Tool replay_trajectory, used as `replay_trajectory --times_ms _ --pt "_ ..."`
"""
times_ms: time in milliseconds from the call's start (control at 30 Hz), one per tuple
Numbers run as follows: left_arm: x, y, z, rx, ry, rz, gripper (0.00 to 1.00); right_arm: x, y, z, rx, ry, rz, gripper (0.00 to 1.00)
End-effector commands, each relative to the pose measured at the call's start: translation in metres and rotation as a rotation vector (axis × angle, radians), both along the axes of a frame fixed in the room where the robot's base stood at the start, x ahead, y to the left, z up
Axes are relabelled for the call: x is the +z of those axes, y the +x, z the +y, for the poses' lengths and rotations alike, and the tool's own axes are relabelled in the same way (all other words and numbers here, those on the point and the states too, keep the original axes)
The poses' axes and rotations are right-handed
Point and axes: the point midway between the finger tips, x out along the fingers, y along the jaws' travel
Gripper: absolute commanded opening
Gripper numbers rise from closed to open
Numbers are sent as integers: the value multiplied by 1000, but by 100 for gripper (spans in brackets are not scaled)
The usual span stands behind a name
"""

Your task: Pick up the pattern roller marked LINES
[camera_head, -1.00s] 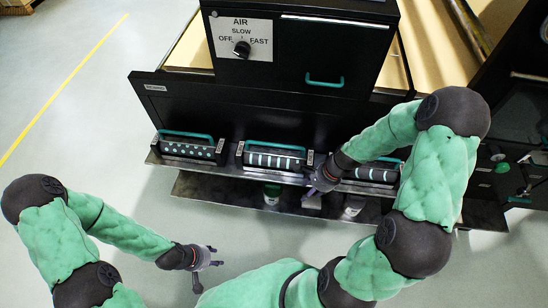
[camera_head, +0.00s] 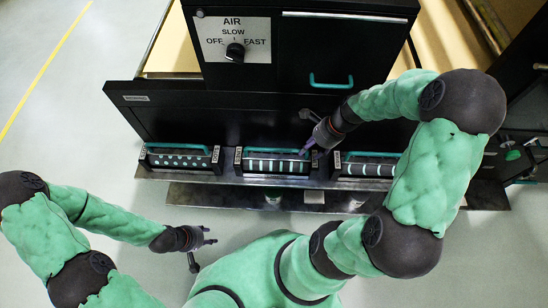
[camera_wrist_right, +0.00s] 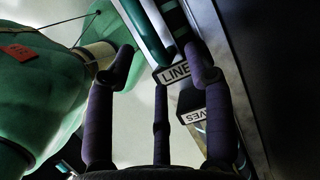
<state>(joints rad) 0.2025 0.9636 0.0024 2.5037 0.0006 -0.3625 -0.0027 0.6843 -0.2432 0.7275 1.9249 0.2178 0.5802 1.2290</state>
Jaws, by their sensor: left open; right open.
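Three pattern rollers with teal handles sit in a row on a dark ledge. The middle roller (camera_head: 272,162) has pale stripes. The right wrist view shows a white label reading "LINE", partly hidden by a finger, at the end of a teal-handled roller (camera_wrist_right: 151,35), which fits the middle one. My right gripper (camera_head: 310,147) is open and empty near that roller's right end; its fingers (camera_wrist_right: 160,80) spread around the label in view, and contact cannot be told. My left gripper (camera_head: 202,245) is open and empty over the floor at lower left.
A dotted roller (camera_head: 180,158) stands left of the middle one, and another striped roller (camera_head: 366,167) stands right. A label ending "VES" (camera_wrist_right: 192,117) shows beside the LINES label. The black machine panel (camera_head: 200,122) rises behind. A lower shelf (camera_head: 230,197) juts out in front.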

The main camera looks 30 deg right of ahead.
Motion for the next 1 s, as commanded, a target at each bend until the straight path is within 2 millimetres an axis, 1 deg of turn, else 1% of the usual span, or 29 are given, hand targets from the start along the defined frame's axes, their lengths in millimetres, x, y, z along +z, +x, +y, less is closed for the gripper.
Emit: replay_trajectory --times_ms 33,100,333,433,667,867,900,1000 --pt "-4 0 0 0 0 0 43 -1 5 9 7 0 -2 53" --pt "-7 0 0 0 0 0 43 -2 11 19 7 0 -2 53" --pt "-14 0 0 0 0 0 43 -2 29 49 6 0 -2 53" --pt "-16 0 0 0 0 0 43 -1 34 57 5 -1 -1 53" --pt "-18 0 0 0 0 0 43 -1 40 66 4 -1 -1 53" --pt "-27 0 0 0 0 0 43 -2 55 91 7 -1 -3 53" --pt "-32 0 0 0 0 -1 43 -10 55 92 5 -1 -1 53" --pt "-41 0 0 0 0 0 43 -22 57 95 2 0 0 53"
